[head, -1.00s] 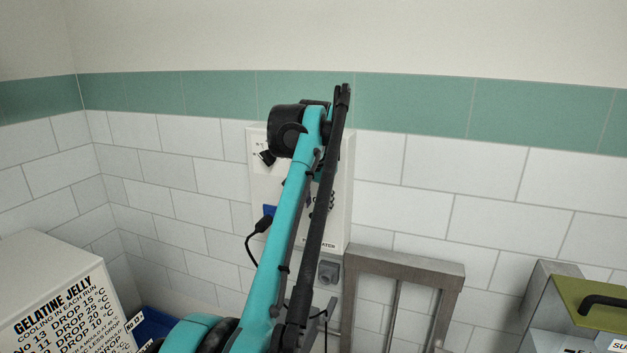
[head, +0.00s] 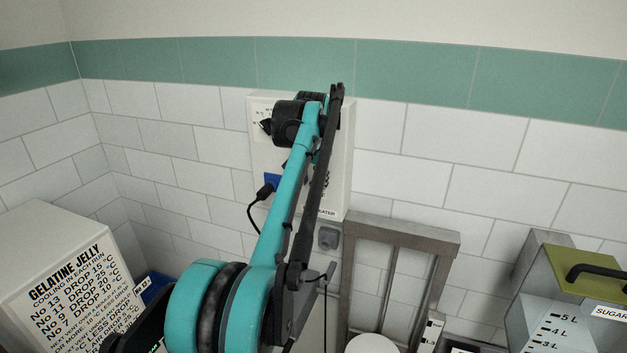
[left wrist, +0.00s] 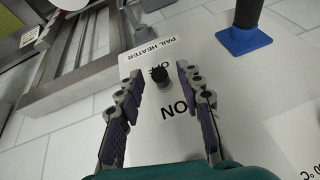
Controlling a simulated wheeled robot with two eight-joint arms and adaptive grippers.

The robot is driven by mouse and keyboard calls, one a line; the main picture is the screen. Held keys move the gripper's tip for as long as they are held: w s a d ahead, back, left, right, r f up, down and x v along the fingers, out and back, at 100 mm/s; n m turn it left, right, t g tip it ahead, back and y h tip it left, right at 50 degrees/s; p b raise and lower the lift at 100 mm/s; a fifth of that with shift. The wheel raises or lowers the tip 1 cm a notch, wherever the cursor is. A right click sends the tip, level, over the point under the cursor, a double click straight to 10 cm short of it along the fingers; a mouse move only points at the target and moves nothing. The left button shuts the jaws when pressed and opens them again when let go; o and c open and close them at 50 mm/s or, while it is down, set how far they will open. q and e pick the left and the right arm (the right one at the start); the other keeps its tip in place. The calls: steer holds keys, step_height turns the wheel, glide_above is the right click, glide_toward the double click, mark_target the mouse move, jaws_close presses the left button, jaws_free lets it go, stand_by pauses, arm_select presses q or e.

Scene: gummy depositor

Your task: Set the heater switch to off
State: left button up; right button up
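The heater panel (head: 335,185) is a pale box on the tiled wall, partly hidden behind my left arm in the head view. My left gripper (left wrist: 159,70) is open, with one finger on each side of the switch and visible gaps between. My right gripper is not in view.
A black knob (head: 266,126) and a blue-based plug with a cable (head: 265,192) are left of my arm on the panel. A metal frame (head: 400,228) stands to the right. A gelatine jelly sign box (head: 70,270) is at left, a green-lidded sugar container (head: 590,280) at right.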

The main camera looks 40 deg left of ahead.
arm_select(q)
jaws_close()
steer(key=shift+f, duration=0.1)
steer(key=shift+s+d+f+n+t+y+b, duration=0.15)
steer(key=shift+f+t+y+b, duration=0.55)
steer(key=shift+t+b, duration=1.1)
steer(key=shift+s+a+f+n+t+y+b, duration=0.15)
steer(key=shift+f+t+y+b, duration=0.3)
steer(key=shift+f+t+b, duration=1.25)
steer(key=shift+s+d+f+n+t+y+b, duration=0.2)
steer(key=shift+t+y+b, duration=0.65)
steer(key=shift+b, duration=1.7)
steer(key=shift+r+t+h, duration=0.1)
steer(key=shift+t+h, duration=0.25)
steer(key=shift+h, duration=0.05)
steer(key=shift+a, duration=0.1)
jaws_free()
